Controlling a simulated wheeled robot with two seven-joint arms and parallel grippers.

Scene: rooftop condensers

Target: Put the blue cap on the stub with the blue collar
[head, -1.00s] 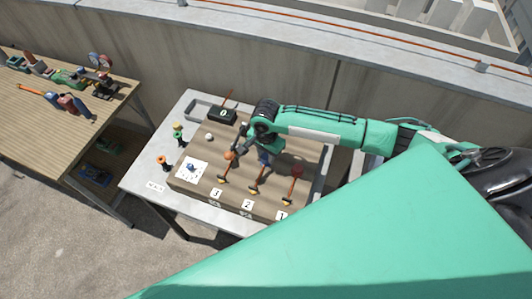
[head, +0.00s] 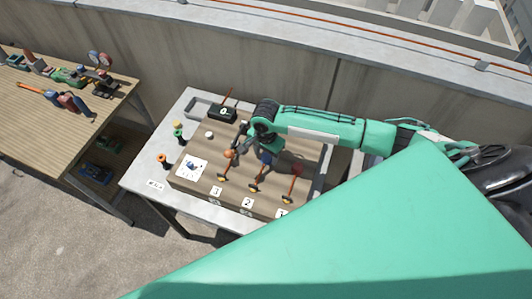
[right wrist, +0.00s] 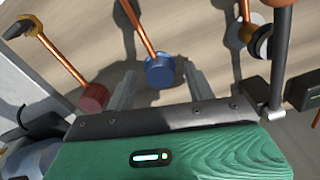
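A blue cylindrical piece (head: 265,158) is at the far end of the copper stub by label 2. In the right wrist view the blue piece (right wrist: 159,71) sits at the end of its copper pipe, and I cannot tell whether it is cap, collar or both. My right gripper (right wrist: 159,78) is open, one finger on each side of it, with gaps showing. In the head view the right gripper (head: 256,146) is over the board, partly hidden by its own wrist. A small blue shape (head: 192,166) shows on a white card, too small to identify. My left gripper is out of view.
A stub with a red end (head: 297,170) and one with an orange end (head: 229,154) flank the blue one. Orange-topped (head: 162,158) and green (head: 178,136) pieces stand at the table's left side. A black box (head: 222,112) is behind. A wooden bench (head: 60,130) is left.

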